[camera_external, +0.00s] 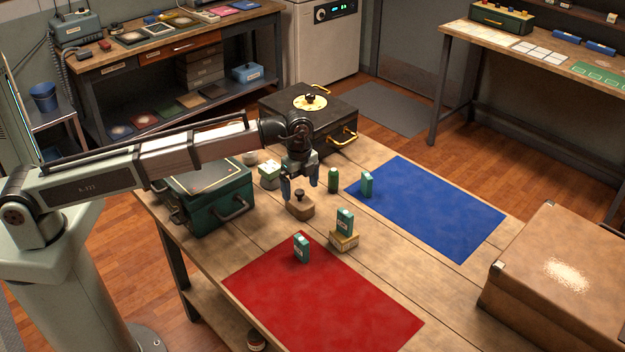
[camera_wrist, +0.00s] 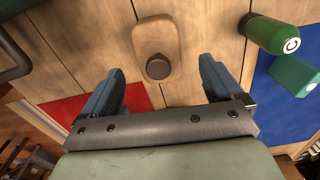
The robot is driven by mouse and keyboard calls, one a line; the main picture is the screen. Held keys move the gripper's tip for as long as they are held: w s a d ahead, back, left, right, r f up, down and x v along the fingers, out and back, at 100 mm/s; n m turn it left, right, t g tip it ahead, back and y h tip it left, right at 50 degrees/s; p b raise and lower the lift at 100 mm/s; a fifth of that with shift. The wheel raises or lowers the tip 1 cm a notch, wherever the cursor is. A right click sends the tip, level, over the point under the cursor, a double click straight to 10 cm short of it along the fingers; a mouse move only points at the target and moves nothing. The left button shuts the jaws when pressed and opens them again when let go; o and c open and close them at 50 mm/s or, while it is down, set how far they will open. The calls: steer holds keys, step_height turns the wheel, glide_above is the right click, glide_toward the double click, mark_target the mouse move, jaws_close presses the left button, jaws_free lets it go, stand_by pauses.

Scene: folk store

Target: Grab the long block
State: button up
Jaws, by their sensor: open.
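A long tan wooden block (camera_external: 299,208) with rounded ends and a dark round knob on top lies on the wooden table. My gripper (camera_external: 300,184) is above it, pointing down, open and empty. In the wrist view the block (camera_wrist: 168,71) lies ahead of and between the two blue fingers (camera_wrist: 160,72), its long side running away from the gripper. The fingers do not touch it.
A green cylinder (camera_external: 333,181) and a teal box (camera_external: 367,184) stand close to the right, the box on a blue mat (camera_external: 430,210). A teal box (camera_external: 345,221) stands on a yellowish block (camera_external: 343,241).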

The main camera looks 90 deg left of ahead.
mark_target(300, 200)
steer(key=shift+s+f, duration=0.1)
steer(key=shift+f, duration=3.3)
steer(key=shift+c, duration=0.4)
steer(key=c, duration=1.1)
steer(key=shift+r, duration=0.1)
